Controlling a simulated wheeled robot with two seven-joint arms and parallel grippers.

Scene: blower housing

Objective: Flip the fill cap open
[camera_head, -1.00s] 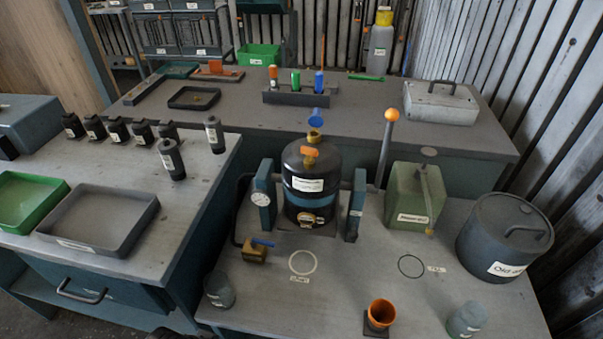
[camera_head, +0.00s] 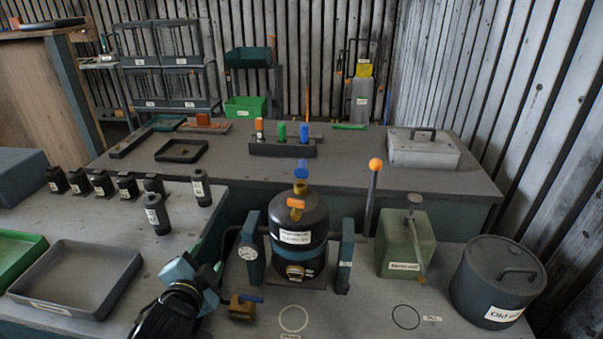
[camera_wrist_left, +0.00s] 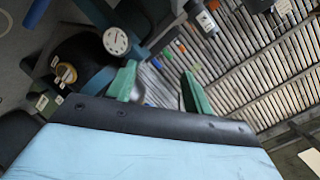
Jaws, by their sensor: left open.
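The black tank (camera_head: 300,225) stands upright in a blue frame on the bench. On top are a brass neck (camera_head: 300,188), a blue cap-like piece (camera_head: 301,169) directly above it, and an orange handle (camera_head: 296,203). Whether the blue piece is seated or tilted is too small to tell. My left gripper (camera_head: 217,268) is low and left of the tank, apart from it and empty. In the left wrist view its two green fingers (camera_wrist_left: 158,90) are spread, with the tank (camera_wrist_left: 85,55) and its round gauge (camera_wrist_left: 116,40) beyond them. My right gripper is not in view.
A brass valve with a blue lever (camera_head: 243,306) lies close to my left gripper. A tall lever with an orange knob (camera_head: 375,165) and a green can (camera_head: 405,243) stand right of the tank. A dark lidded drum (camera_head: 497,280) is further right. A grey tray (camera_head: 75,275) sits left.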

